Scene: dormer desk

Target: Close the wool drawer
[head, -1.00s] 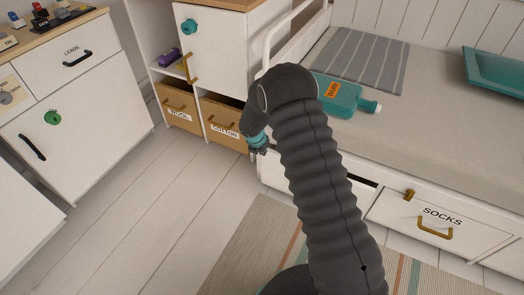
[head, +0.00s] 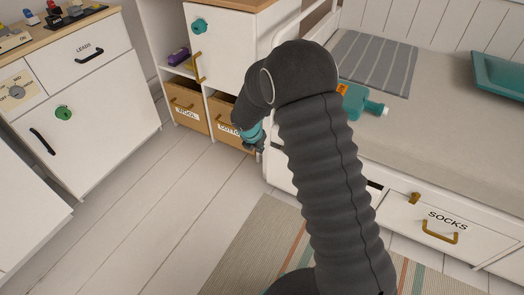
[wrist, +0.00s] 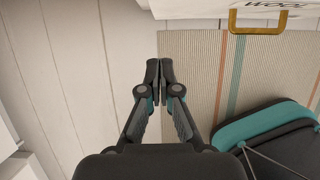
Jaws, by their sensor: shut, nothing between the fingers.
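The wool drawer (wrist: 205,8) shows at the top of the wrist view, with a white front, black WOOL lettering cut by the edge and a gold handle (wrist: 258,20). In the head view my arm hides its front; a dark gap under the bed beside the arm suggests it stands out, but how far I cannot tell. My gripper (wrist: 160,72) is shut and empty, over the floor near the rug's edge, apart from the drawer front and left of the handle. In the head view my gripper (head: 258,150) is by the bed's near corner.
The socks drawer (head: 412,231) is right of my arm, under the bed. A striped rug (head: 250,240) lies before it. A shelf holds a brown box labelled WOOL (head: 186,113) and another labelled COTTON (head: 226,122). Bare floor (head: 160,210) is free at left.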

